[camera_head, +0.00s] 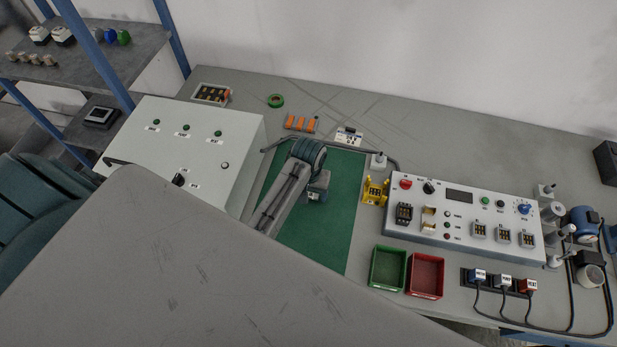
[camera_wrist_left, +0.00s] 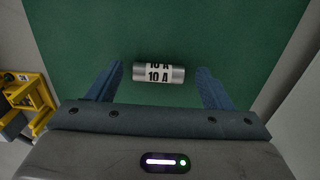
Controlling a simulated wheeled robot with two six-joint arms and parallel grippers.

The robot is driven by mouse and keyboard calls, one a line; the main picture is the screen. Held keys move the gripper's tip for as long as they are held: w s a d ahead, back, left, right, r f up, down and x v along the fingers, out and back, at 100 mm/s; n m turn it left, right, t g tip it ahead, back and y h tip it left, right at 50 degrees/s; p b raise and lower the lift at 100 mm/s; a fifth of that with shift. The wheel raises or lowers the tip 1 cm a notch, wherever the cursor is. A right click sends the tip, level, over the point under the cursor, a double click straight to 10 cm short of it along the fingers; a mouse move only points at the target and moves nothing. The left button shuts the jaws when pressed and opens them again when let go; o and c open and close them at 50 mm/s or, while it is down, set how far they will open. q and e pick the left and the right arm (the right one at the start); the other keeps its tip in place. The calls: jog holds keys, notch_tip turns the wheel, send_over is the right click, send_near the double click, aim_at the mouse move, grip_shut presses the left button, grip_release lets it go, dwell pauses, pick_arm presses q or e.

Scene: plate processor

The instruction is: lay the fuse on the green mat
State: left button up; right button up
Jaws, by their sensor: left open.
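The fuse (camera_wrist_left: 158,73) is a short silver cylinder with a white label reading "10 A". In the left wrist view it lies on its side on the green mat (camera_wrist_left: 240,30), between the two fingertips of my left gripper, with a gap on each side. My left gripper (camera_head: 317,199) is open and points down over the green mat (camera_head: 338,222) in the head view. The fuse cannot be made out in the head view, where my gripper covers that spot. My right gripper is not in view.
A yellow holder (camera_head: 375,191) stands at the mat's right edge. A green bin (camera_head: 388,267) and a red bin (camera_head: 425,275) sit to the lower right, below a white control panel (camera_head: 465,213). A grey cabinet (camera_head: 180,150) stands on the left. The mat's lower part is clear.

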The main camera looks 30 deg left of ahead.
pick_arm(q)
notch_tip(320, 180, up, 12)
jog(key=shift+f, duration=0.15)
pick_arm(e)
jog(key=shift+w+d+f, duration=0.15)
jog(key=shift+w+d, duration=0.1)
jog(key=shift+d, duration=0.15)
pick_arm(q)
jog(key=shift+f, duration=0.1)
